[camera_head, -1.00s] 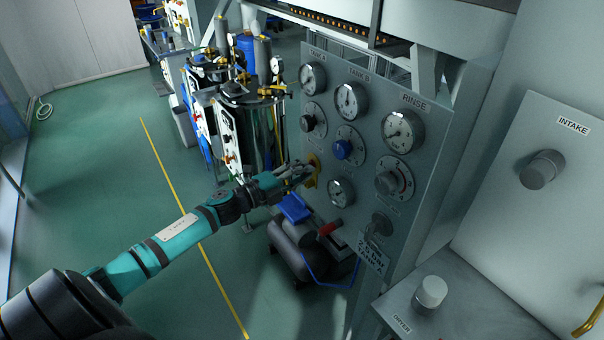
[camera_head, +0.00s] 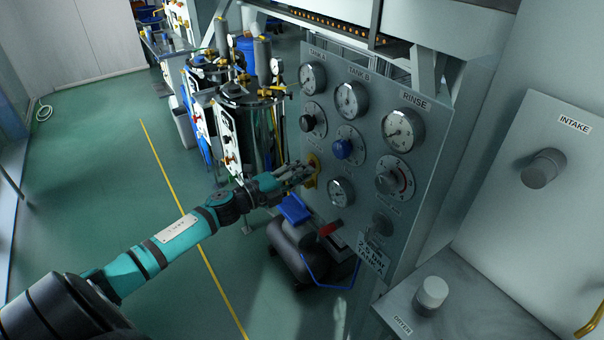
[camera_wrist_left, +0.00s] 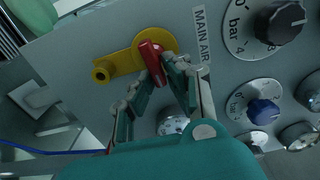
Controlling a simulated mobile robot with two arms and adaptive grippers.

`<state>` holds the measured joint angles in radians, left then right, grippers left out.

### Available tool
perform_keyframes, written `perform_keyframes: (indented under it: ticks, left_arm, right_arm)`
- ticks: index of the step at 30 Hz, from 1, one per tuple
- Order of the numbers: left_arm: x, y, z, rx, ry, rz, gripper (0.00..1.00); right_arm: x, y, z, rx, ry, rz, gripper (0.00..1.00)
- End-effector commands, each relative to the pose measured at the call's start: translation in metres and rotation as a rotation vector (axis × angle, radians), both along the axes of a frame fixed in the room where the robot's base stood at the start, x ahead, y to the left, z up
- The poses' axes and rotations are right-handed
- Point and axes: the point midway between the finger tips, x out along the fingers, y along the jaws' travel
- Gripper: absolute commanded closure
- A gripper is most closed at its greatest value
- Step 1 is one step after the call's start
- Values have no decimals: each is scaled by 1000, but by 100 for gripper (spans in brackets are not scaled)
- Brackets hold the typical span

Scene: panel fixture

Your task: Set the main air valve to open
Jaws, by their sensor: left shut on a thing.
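The main air valve shows in the left wrist view as a yellow body (camera_wrist_left: 122,64) with a red handle (camera_wrist_left: 151,58), beside the label MAIN AIR (camera_wrist_left: 201,34). In the head view the yellow part (camera_head: 312,168) is at the panel's left edge, partly hidden by my gripper. My left gripper (camera_head: 300,175) reaches it from the left. In the left wrist view its fingers (camera_wrist_left: 158,84) are shut on the red handle, whose lower end is between them. My right gripper is in neither view.
The grey panel (camera_head: 440,118) carries several gauges and knobs, including a blue knob (camera_head: 342,149) near the valve. A compressor (camera_head: 300,250) stands on the floor below. An intake panel (camera_head: 560,200) is at the right. Green floor at the left is clear.

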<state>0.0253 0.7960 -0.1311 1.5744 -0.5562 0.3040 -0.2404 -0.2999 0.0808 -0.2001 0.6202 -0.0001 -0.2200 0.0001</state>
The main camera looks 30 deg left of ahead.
Motion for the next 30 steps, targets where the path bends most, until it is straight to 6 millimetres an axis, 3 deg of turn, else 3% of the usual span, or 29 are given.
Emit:
perform_keyframes:
  ticks: [1, 26, 27, 30]
  left_arm:
    - [-3, -3, -9, 0, 14, -7, 100]
    - [-3, -3, -9, 4, 12, -6, 100]
    - [-3, -3, -9, 4, 12, -6, 84]
    - [-3, -3, -8, 5, 11, -6, 71]
  right_arm:
    - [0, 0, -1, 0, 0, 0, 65]
    - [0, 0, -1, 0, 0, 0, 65]
    - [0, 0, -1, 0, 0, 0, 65]
    - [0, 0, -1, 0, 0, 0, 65]
